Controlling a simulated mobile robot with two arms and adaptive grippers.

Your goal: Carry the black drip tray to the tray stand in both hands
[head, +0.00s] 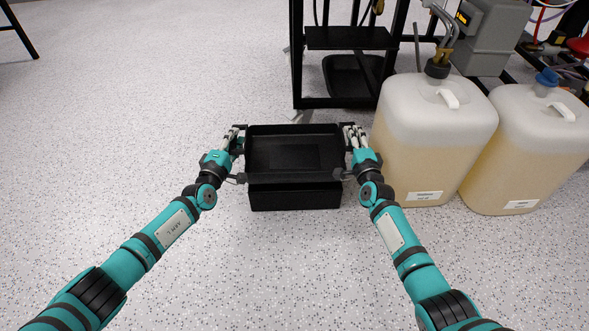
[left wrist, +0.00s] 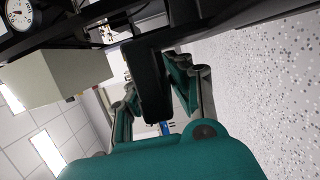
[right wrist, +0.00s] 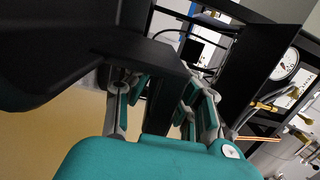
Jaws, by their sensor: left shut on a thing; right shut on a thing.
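The black drip tray (head: 295,152) is a shallow, empty rectangular pan, held about level between my two grippers. My left gripper (head: 238,138) is shut on its left side and my right gripper (head: 348,136) on its right side. In the left wrist view a dark part of the tray (left wrist: 150,88) sits between the fingers. In the right wrist view the tray's dark underside (right wrist: 50,60) fills the upper left. A black box-shaped body (head: 295,198), perhaps the tray stand, shows directly below the tray's front edge. I cannot tell whether the two touch.
Two large jerrycans of yellowish liquid, a nearer one (head: 425,150) and another (head: 530,155), stand close to my right gripper. A black frame rack (head: 350,38) stands behind the tray. The speckled floor (head: 130,110) is clear on the left.

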